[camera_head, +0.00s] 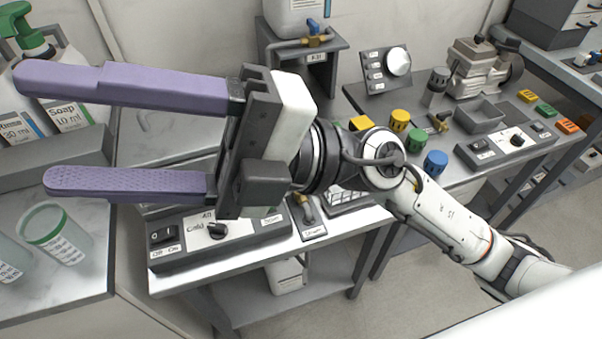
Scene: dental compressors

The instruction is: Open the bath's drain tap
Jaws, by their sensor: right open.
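My right gripper (42,130) is open and empty, its two purple fingers spread wide and pointing left. It hangs over the left bench and hides much of what stands there. Below it is a grey control box (195,242) with a rocker switch, a dark knob and a label that seems to read "Cold". Just right of that box a small brass tap (306,208) with a dark handle stands on a labelled plate, partly behind my wrist. I cannot tell for sure that it is the bath's drain tap. The bath is mostly hidden. My left gripper is not in view.
Soap bottles (70,100) and a green-rimmed cup (57,232) stand at left. A white tank with a blue-handled tap (313,30) stands at the back. The right bench holds coloured knobs (399,120), a gauge (398,61) and a small brass valve (438,122).

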